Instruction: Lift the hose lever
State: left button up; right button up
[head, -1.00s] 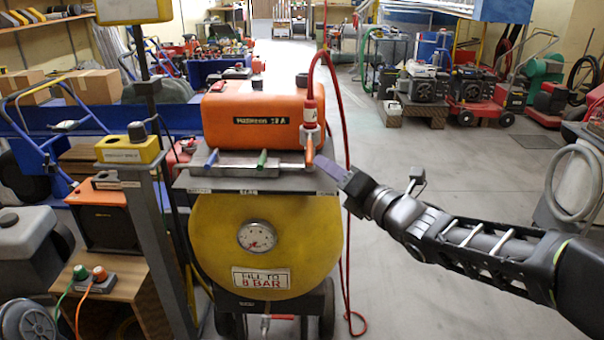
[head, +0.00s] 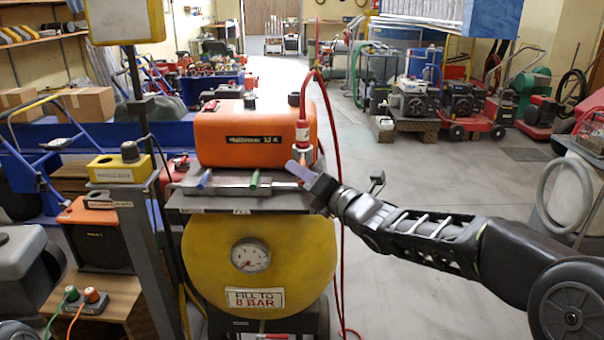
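A grey valve block (head: 229,188) lies on a plate above the yellow tank (head: 310,247). On it I see a blue lever (head: 204,179) and a green lever (head: 254,179). A red hose (head: 325,95) runs into a red and white coupling (head: 303,134) at the block's right end. The orange lever beside this coupling is hidden behind my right gripper (head: 302,170). Its purple finger lies across that spot, tilted up to the left. I cannot tell whether it touches the lever or how wide the fingers stand. My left gripper is out of view.
An orange compressor box (head: 254,140) stands behind the levers. A grey post (head: 149,255) with a yellow switch box (head: 120,169) stands left of the tank. The hose hangs down right of the tank. The floor (head: 430,170) behind my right arm is clear.

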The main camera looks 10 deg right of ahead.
grip_shut()
dwell(0.4)
dwell(1.1)
